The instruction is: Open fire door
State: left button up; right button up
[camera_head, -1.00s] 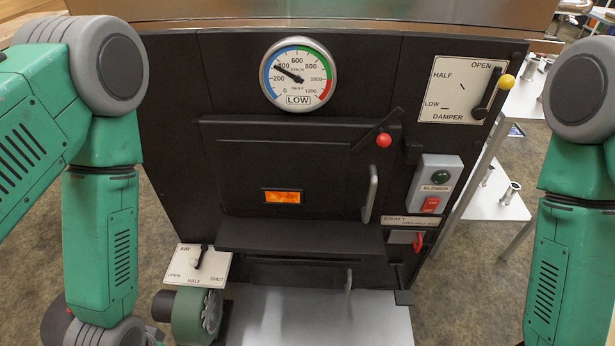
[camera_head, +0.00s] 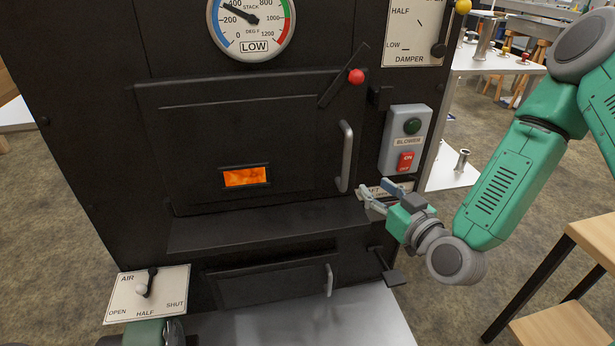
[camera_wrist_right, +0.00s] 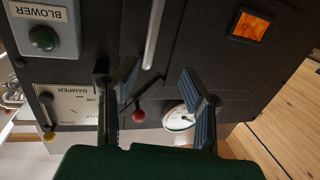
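The black fire door (camera_head: 205,155) is shut on the front of the evaporator, with a glowing orange window (camera_head: 245,177) low in it. Its grey vertical bar handle (camera_head: 346,157) is at the right edge. A slanted black latch lever with a red knob (camera_head: 356,76) lies across the door's upper right corner. My right gripper (camera_head: 373,189) is open and empty, below and right of the handle, apart from it. In the right wrist view the handle (camera_wrist_right: 153,35) and red knob (camera_wrist_right: 138,115) show beyond the spread fingers (camera_wrist_right: 160,88).
The blower switch box (camera_head: 405,140) is just above my right gripper. A black ledge (camera_head: 270,225) juts out below the door, above a lower door with a small handle (camera_head: 329,280). The air lever plate (camera_head: 147,293) is lower left. A wooden table (camera_head: 590,240) stands at right.

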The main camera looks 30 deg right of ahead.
aim_at(349, 155)
jog(key=shift+t+h, duration=0.3)
jog(key=shift+t, duration=0.1)
jog(key=w+b, duration=0.1)
jog(key=w, duration=0.3)
jog(key=w+d+b, duration=0.1)
jog(key=w, duration=0.4)
jog(key=w+b, duration=0.1)
jog(key=w, duration=0.3)
jog(key=shift+w+d+r, duration=0.15)
jog(key=shift+w+d, duration=0.05)
jog(key=shift+w, duration=0.1)
jog(key=shift+w+d, duration=0.25)
jog(key=shift+w, duration=0.15)
jog(key=shift+a+r, duration=0.1)
jog(key=shift+a, duration=0.25)
jog(key=shift+c, duration=0.5)
jog(key=c, duration=0.6)
grip_shut()
jog(key=shift+d, duration=0.1)
